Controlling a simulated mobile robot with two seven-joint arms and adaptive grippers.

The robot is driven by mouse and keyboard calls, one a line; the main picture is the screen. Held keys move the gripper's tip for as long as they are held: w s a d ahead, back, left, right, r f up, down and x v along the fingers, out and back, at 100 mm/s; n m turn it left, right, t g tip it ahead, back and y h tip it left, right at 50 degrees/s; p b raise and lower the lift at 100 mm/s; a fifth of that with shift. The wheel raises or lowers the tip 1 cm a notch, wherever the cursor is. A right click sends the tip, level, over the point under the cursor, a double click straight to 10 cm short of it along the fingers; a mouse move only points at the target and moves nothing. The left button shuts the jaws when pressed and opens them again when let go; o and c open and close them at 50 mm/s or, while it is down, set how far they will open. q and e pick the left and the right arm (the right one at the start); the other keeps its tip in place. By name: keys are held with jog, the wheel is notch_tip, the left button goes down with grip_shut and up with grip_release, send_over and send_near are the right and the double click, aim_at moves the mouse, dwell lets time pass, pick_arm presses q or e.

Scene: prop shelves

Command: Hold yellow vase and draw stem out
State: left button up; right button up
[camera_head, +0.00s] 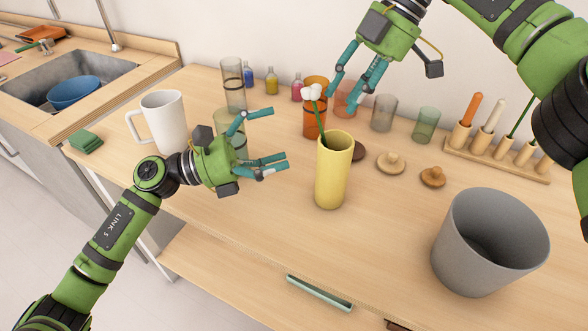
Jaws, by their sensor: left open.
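The yellow vase (331,180) stands upright on the table, a little in front of centre. A green stem (321,124) with a white fluffy head (312,93) rises from its mouth and leans left; its lower part is hidden inside. My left gripper (278,138) is open and empty to the left of the vase, its fingers pointing at it without touching. My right gripper (346,99) is above and behind the vase, right of the white head. Its fingers point down and are apart, with nothing seen between them but glassware behind.
A grey bin (448,248) stands at front right. A white mug (163,119) and clear glass (233,86) are left. Orange cups (313,123), a green glass (426,124) and wooden lids (391,163) stand behind. A peg rack (497,158) is at right. The table front is clear.

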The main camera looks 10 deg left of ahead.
aim_at(329, 171)
pick_arm(q)
jog(key=shift+m+y, duration=0.3)
jog(key=shift+y, duration=0.6)
jog(key=d+f, duration=0.1)
jog(key=f, duration=0.1)
jog(key=d+f, duration=0.1)
jog(key=f, duration=0.1)
jog(key=d+f, duration=0.1)
jog(key=f, duration=0.2)
jog(key=shift+d, duration=0.1)
jog(key=shift+d+f, duration=0.25)
jog(key=x, duration=0.6)
jog(key=shift+w+d+f, duration=0.1)
jog(key=shift+d, duration=0.25)
jog(key=c, duration=1.4)
jog(key=o, duration=1.4)
